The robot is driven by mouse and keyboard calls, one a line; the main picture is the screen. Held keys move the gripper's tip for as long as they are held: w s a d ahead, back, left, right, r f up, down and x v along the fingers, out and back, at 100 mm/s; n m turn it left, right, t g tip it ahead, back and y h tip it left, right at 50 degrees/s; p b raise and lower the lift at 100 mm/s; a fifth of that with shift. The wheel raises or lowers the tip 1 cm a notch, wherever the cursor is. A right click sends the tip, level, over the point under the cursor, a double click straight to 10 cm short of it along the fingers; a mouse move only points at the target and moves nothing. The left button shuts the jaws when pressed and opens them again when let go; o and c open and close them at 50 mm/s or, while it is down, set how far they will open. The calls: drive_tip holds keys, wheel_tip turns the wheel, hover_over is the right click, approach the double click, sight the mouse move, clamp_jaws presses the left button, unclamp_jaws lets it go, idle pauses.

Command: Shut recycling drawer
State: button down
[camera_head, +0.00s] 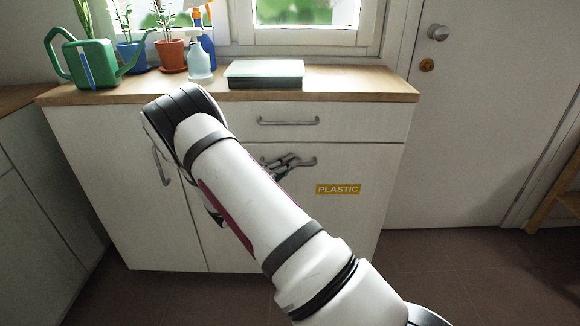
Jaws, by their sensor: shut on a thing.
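The recycling drawer (345,165) is the white front with a yellow PLASTIC label, below a shallower top drawer (370,122). Its front looks flush with the cabinet. It has a grey metal bar handle (308,162). My gripper (289,163) is at the left and middle part of this handle, its dark fingers shut on it. My white arm crosses the cabinet front and hides the drawer's lower left part and most of my wrist.
The wooden worktop (350,83) carries a green watering can (88,62), potted plants, spray bottles (200,60) and a flat box (265,75). A white door (480,130) stands at the right. The brown floor (460,260) at the right is clear.

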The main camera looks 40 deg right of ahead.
drive_tip(key=shift+w, duration=0.2)
drive_tip(key=c, duration=1.7)
unclamp_jaws()
drive_tip(key=shift+w+d+r, duration=0.1)
drive_tip(key=a, duration=0.4)
drive_tip(key=s+a+f, duration=0.1)
drive_tip(key=a, duration=0.3)
drive_tip(key=s+a+f, duration=0.1)
drive_tip(key=a, duration=0.2)
drive_tip(key=shift+a, duration=0.4)
